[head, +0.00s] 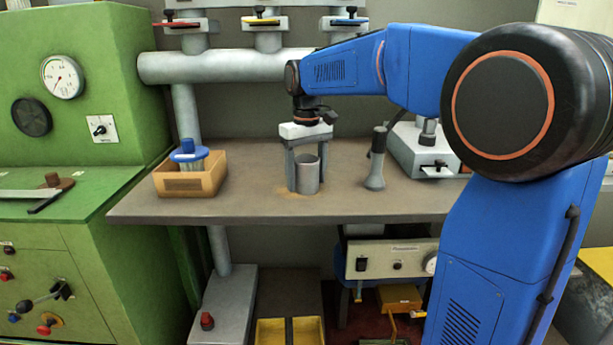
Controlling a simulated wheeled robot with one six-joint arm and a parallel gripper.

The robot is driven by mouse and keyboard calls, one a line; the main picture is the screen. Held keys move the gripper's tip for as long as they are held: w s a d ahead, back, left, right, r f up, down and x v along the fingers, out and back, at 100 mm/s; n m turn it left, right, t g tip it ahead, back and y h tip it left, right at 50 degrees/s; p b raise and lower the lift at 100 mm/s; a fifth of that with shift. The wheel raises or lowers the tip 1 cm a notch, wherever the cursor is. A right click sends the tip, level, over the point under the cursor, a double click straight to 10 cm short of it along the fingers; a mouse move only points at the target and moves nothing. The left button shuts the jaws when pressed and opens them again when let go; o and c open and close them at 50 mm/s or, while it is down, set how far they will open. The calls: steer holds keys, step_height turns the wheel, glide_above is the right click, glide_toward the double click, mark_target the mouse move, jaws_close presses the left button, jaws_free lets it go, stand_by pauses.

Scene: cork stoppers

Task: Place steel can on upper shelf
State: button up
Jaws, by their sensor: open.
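The steel can (308,179) is a small grey open-topped cylinder standing upright on the grey-brown upper shelf (400,205), near its middle. My gripper (306,168) points straight down over the can. Its jaws are open, with one finger left of the can and the other behind its right side. A gap shows between the left finger and the can; contact on the right cannot be told. The can's back side is hidden.
A wooden box (190,184) with a blue-topped jar (188,155) stands left on the shelf. A grey cone-shaped stand (375,165) and a pale device (425,150) stand right. A green machine (75,90) borders the left. Shelf front is clear.

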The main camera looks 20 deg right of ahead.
steer(key=shift+r, duration=0.15)
step_height(320, 180, up, 12)
stand_by(0.5)
